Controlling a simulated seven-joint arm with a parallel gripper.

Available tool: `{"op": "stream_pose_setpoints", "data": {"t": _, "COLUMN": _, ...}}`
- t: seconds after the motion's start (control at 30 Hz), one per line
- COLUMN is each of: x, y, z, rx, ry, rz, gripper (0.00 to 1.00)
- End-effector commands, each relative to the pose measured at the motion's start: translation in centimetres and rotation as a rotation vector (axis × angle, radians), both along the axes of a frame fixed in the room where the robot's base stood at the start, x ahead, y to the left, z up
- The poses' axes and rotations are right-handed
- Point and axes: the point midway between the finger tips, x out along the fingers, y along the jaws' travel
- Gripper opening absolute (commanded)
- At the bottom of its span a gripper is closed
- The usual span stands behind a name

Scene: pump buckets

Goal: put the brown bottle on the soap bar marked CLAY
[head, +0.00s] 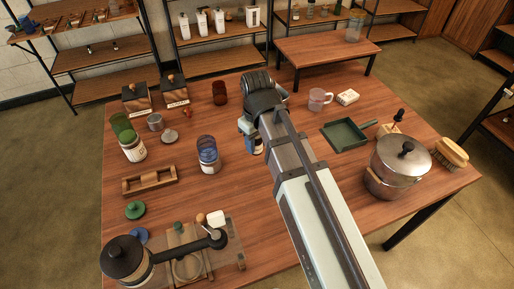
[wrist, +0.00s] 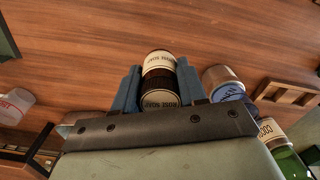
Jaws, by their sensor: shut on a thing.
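My gripper (head: 250,128) is over the middle of the table, pointing down. In the wrist view its two blue fingers (wrist: 158,76) are shut on a brown bottle (wrist: 160,88) with cream labels. In the head view most of this bottle (head: 258,149) is hidden behind my gripper and arm, and I cannot tell whether it touches the table. A pale soap bar (head: 347,97) with dark marks lies right of the pink mug. Another pale bar (head: 216,218) lies at the front left. I cannot read CLAY on either bar.
A blue jar (head: 208,154), a green jar (head: 131,146) and a brown glass jar (head: 219,92) stand on the left.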

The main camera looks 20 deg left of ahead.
Motion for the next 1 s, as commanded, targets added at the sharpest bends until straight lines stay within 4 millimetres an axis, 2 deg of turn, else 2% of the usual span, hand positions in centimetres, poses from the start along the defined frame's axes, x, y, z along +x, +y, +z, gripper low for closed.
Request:
{"op": "stream_pose_setpoints", "data": {"t": 0.27, "x": 0.2, "y": -0.2, "z": 1.1, "rx": 0.0, "ry": 0.0, "rz": -0.005, "gripper": 0.09}}
{"op": "stream_pose_setpoints", "data": {"t": 0.47, "x": 2.1, "y": -2.4, "z": 1.1, "rx": -0.001, "ry": 0.0, "rz": -0.054, "gripper": 0.09}}
{"op": "stream_pose_setpoints", "data": {"t": 0.77, "x": 8.2, "y": -8.4, "z": 0.9, "rx": -0.006, "ry": 0.007, "rz": -0.194, "gripper": 0.09}}
{"op": "stream_pose_setpoints", "data": {"t": 1.0, "x": 15.4, "y": -12.7, "z": 1.2, "rx": -0.009, "ry": 0.014, "rz": -0.31, "gripper": 0.09}}
